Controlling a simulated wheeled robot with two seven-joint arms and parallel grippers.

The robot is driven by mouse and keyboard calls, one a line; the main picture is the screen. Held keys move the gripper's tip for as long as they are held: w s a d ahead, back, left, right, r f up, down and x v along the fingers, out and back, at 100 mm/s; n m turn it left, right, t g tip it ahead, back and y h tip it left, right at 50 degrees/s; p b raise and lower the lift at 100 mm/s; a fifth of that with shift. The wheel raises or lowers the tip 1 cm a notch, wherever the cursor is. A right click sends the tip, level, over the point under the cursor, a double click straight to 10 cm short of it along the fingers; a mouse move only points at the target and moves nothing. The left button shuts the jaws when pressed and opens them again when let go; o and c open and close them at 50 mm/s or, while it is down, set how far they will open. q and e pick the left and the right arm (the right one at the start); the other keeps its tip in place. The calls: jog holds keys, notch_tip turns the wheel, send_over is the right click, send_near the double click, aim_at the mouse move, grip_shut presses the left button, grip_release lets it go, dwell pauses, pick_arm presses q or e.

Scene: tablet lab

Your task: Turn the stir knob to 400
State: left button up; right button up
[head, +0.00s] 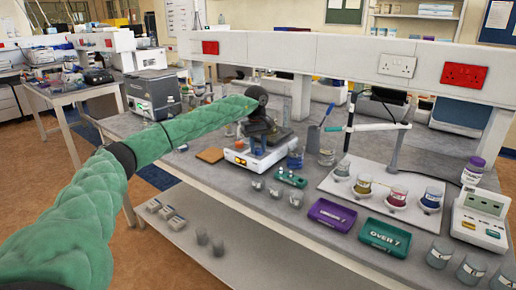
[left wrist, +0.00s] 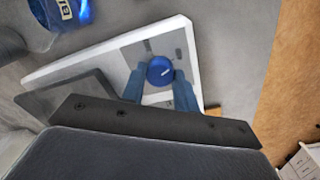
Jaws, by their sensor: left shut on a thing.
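The white stirrer (head: 262,158) stands on the grey bench, with small lit orange displays on its front that are too small to read. In the left wrist view its white-edged body (left wrist: 100,52) shows with a round blue knob (left wrist: 160,70) bearing a short white pointer line. My left gripper (left wrist: 158,88) has its two blue fingers on either side of this knob and is shut on it. In the head view my left arm reaches from the left to the stirrer, and the dark gripper (head: 262,127) hides part of it and the knob. My right gripper is not in view.
Small beakers (head: 296,198) and a teal rack (head: 290,178) stand close in front of the stirrer. A purple tray (head: 332,214), a green tray (head: 384,236) and a white board (head: 345,178) with several beakers lie to the right. A blue-labelled vessel (left wrist: 68,12) shows in the left wrist view.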

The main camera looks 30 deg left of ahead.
aim_at(257, 149)
pick_arm(q)
jog(key=shift+m, duration=0.5)
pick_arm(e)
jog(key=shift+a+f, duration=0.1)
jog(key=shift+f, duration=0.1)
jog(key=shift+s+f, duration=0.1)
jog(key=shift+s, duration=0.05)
pick_arm(q)
jog(key=o, duration=1)
jog(key=shift+r, duration=0.25)
notch_tip(257, 149, up, 7)
jog(key=shift+a+f+b, duration=0.1)
jog(key=shift+f+b, duration=0.1)
jog(key=shift+b, duration=0.5)
jog(key=shift+r, duration=0.35)
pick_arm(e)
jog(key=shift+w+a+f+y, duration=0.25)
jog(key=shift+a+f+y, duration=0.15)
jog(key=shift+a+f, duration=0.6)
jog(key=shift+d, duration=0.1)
